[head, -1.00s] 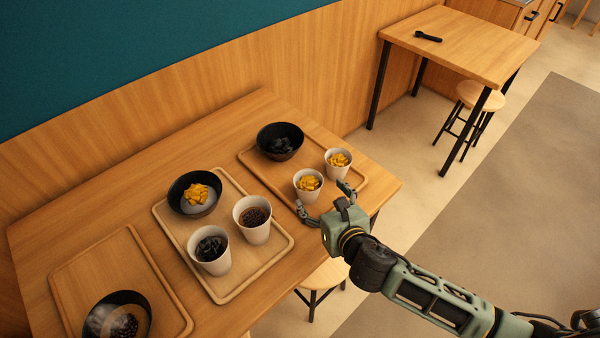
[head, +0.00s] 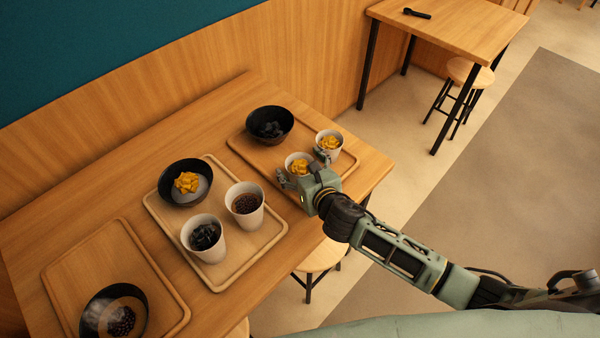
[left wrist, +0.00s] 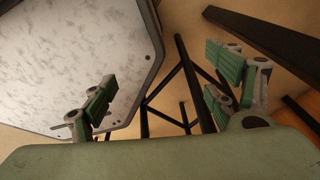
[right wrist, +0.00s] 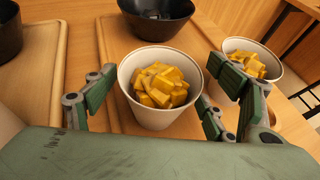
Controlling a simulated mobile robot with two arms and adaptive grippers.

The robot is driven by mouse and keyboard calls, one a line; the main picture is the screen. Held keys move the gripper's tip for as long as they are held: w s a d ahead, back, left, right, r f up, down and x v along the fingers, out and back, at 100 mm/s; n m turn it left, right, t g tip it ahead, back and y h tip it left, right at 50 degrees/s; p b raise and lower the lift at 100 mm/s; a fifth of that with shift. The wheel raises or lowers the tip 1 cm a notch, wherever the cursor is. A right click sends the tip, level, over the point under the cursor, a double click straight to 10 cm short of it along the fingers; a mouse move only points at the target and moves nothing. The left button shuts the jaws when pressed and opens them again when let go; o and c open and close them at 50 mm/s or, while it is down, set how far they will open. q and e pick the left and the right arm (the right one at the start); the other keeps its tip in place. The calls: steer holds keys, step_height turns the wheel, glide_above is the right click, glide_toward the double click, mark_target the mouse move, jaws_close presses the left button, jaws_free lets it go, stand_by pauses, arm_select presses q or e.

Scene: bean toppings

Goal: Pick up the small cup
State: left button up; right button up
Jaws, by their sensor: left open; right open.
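Two small white cups with yellow cubes stand on the far-right wooden tray (head: 350,165). The nearer small cup (head: 289,160) is partly hidden by my right gripper (head: 304,168). In the right wrist view this cup (right wrist: 153,114) stands upright between the open fingers of my right gripper (right wrist: 150,105), with space on both sides. The other small cup (head: 329,146) is behind the right finger in the right wrist view (right wrist: 262,52). My left gripper (left wrist: 165,95) is open and empty, seen only in its wrist view, near a pale panel and dark legs.
A black bowl (head: 270,124) shares the far-right tray. The middle tray (head: 222,283) holds two larger white cups (head: 244,202) (head: 204,238) and a black bowl with yellow topping (head: 185,183). The left tray (head: 70,260) has a black bowl (head: 113,312). A stool (head: 318,258) stands by the table.

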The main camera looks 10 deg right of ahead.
steer(key=c, duration=1.3)
steer(key=shift+c, duration=0.3)
steer(key=shift+r, duration=0.1)
steer(key=shift+r, duration=0.25)
step_height(320, 180, up, 4)
steer(key=shift+d+p, duration=0.15)
steer(key=shift+p, duration=0.25)
steer(key=s+d+r, duration=0.5)
steer(key=d+r, duration=0.1)
steer(key=d, duration=0.4)
steer(key=shift+r, duration=0.15)
steer(key=shift+s, duration=0.1)
